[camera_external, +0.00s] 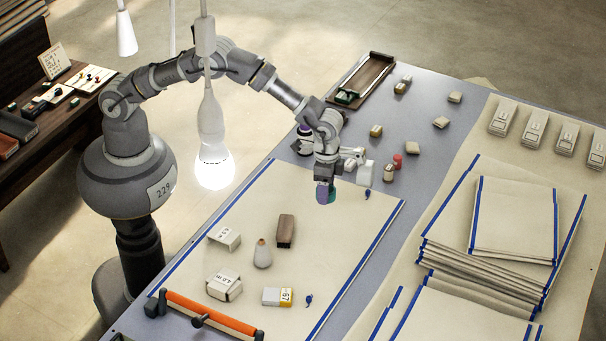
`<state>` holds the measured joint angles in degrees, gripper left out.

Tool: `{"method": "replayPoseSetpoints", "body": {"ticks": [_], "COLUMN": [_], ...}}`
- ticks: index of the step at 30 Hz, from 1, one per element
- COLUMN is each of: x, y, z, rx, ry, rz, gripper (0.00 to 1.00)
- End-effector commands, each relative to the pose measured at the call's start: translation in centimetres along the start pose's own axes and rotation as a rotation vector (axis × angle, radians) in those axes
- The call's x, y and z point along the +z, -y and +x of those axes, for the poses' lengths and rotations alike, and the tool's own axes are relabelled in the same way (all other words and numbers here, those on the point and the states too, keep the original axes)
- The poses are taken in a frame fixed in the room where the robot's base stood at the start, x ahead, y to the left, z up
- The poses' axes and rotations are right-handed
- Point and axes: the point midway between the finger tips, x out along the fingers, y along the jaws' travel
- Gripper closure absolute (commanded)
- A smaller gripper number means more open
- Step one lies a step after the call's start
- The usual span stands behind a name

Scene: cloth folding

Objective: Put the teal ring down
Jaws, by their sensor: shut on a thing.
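My gripper (327,180) points down near the far right corner of the spread cream cloth (330,240), which has blue edge stripes. It is shut on the teal ring (331,196), a small teal piece at the fingertips. A purple patch shows at its left side. I cannot tell whether the ring touches the cloth or hangs just above it. The fingers hide part of the ring.
On the cloth lie a brown block (286,231), a pear-shaped piece (262,254), white boxes (223,284) and a yellow-white box (278,297). An orange roller (210,313) lies at the near edge. Folded cloths (512,220) are stacked right. A lit bulb (214,166) hangs left.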

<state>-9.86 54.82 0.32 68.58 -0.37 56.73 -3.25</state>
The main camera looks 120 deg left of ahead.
Motion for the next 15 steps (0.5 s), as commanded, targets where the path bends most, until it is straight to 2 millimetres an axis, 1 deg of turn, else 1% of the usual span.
{"method": "replayPoseSetpoints", "body": {"ticks": [1,3,6,9,15], "x": [-1.1,-2.1,-3.2,-3.0,-3.0], "y": [-0.6,-1.4,-2.2,-2.0,-2.0], "z": [0.2,0.0,-0.1,2.2,5.3], "rx": [0.0,-0.001,-0.001,-0.001,-0.001], "ry": [-0.002,-0.003,-0.003,0.002,-0.002], "rz": [0.001,0.001,0.001,-0.001,-0.001], "gripper": [0.7,0.7,0.7,0.7,0.7]}}
